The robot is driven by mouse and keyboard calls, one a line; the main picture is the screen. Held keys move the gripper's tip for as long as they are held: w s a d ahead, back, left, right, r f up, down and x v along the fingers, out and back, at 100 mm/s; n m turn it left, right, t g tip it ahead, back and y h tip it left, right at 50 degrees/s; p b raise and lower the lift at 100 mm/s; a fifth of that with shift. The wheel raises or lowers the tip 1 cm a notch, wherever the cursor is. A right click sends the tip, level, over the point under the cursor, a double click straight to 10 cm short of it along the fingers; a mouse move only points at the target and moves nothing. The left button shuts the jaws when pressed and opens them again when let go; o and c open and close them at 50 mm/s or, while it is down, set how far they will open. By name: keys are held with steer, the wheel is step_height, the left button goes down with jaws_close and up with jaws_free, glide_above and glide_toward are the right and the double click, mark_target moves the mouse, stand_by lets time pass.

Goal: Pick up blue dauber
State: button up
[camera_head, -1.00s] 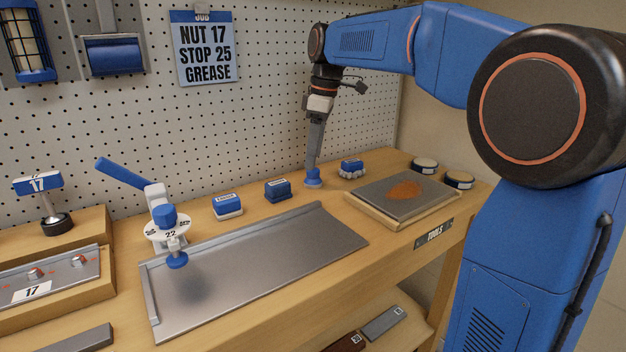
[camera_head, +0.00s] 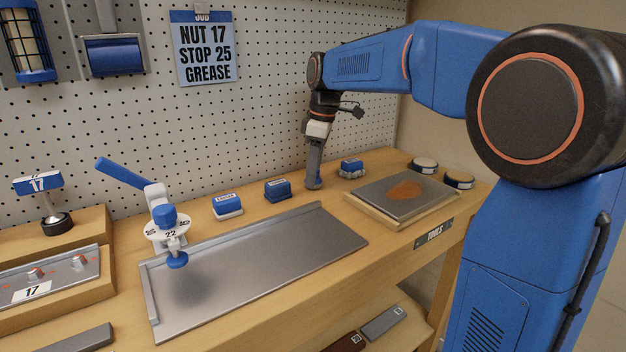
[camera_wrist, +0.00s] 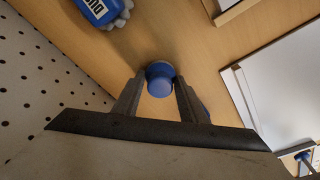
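The blue dauber (camera_wrist: 160,80) shows in the wrist view as a small round blue knob standing on the wooden bench. My gripper (camera_wrist: 160,84) has its two fingers apart, one on each side of the dauber, with what look like narrow gaps between. In the head view my gripper (camera_head: 314,184) points straight down to the bench top behind the metal tray. There its fingers hide most or all of the dauber.
A blue labelled block with grey bumps (camera_head: 351,168) stands close to the right of my gripper; it also shows in the wrist view (camera_wrist: 104,8). Another blue block (camera_head: 277,190) stands to the left. The metal tray (camera_head: 260,262) and a grey plate (camera_head: 405,194) lie in front. The pegboard (camera_head: 270,90) rises behind.

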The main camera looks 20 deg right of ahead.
steer(key=shift+c, duration=1.3)
step_height(320, 180, up, 10)
steer(key=shift+r, duration=0.1)
